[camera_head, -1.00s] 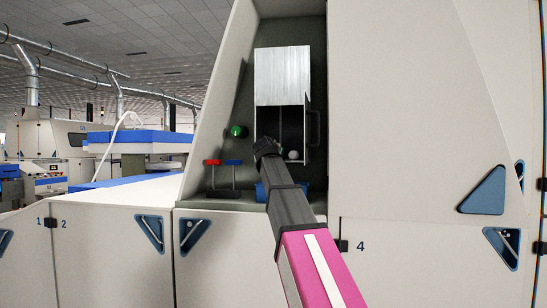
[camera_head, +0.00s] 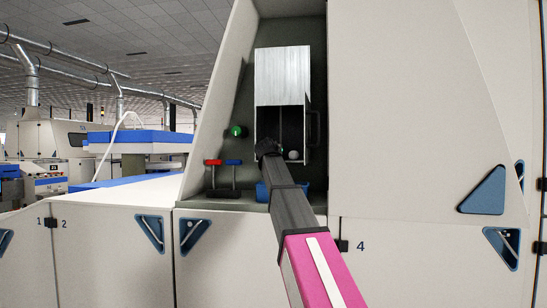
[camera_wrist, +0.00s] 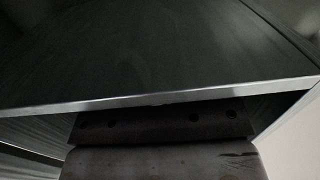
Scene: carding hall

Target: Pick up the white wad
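The white wad (camera_head: 293,155) is a small round white ball. It sits low in the dark opening of the metal box (camera_head: 283,76), near its right side. My gripper (camera_head: 268,147) is at the end of my dark arm, at the mouth of the opening, to the left of the wad in the head view. Its fingers are too small and dark there to make out. The wrist view shows a dark panel with a bright metal edge (camera_wrist: 160,101) close across the picture. The wad and the fingertips do not show in the wrist view.
The box stands in a grey recess of a large cream machine (camera_head: 430,110). A green knob (camera_head: 237,131), a red lever (camera_head: 212,163) and a blue lever (camera_head: 234,163) are to the left. A blue container (camera_head: 262,192) lies below, partly behind my arm.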

